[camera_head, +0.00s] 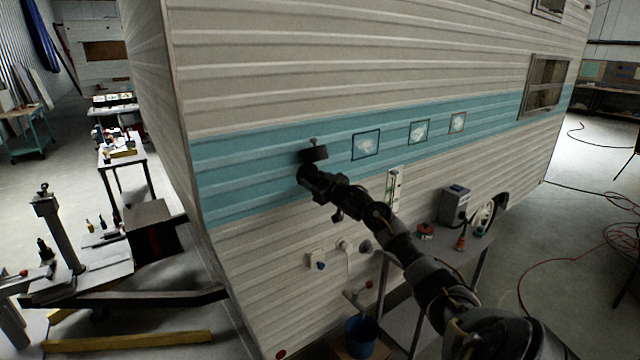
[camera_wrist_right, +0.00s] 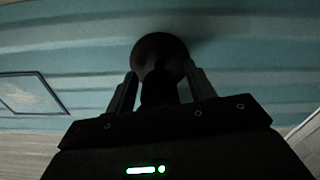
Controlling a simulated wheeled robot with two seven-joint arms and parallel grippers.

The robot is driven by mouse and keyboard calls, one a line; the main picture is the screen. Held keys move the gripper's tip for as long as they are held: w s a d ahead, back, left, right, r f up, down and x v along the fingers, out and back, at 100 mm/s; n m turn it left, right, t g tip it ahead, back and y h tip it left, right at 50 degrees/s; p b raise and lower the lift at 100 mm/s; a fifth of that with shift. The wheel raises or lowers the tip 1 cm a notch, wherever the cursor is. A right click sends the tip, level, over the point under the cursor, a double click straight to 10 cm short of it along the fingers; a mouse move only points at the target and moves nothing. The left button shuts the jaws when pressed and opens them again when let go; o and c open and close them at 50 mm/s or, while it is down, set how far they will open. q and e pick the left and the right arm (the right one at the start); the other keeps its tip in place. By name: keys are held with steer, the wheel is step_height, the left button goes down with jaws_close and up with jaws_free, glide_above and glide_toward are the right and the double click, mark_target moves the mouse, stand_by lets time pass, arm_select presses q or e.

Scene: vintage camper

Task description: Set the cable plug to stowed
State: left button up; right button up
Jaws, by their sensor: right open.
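My right gripper (camera_head: 312,172) is at the blue stripe of the camper wall. In the right wrist view its two fingers (camera_wrist_right: 160,90) are apart, on either side of the dark stem of a black round piece (camera_wrist_right: 160,50). This piece (camera_head: 313,154) also shows in the head view, just beyond the gripper. I cannot tell whether the fingers touch it. I cannot identify the cable plug with certainty. Low on the wall are a white fitting with a blue part (camera_head: 319,263) and a round white fitting (camera_head: 344,246) with a pale cable hanging down. My left gripper is out of view.
A side table (camera_head: 470,262) against the wall holds a grey box (camera_head: 454,204) and small red and orange parts. A blue bucket (camera_head: 361,335) stands below. The trailer tongue (camera_head: 120,299) juts out at left. Red hoses (camera_head: 560,262) lie on the floor at right.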

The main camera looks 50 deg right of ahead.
steer(key=shift+s+f, duration=0.15)
steer(key=shift+s, duration=0.25)
steer(key=s+a+b, duration=0.2)
steer(key=s, duration=0.7)
steer(key=shift+s+b, duration=0.35)
steer(key=shift+c, duration=0.4)
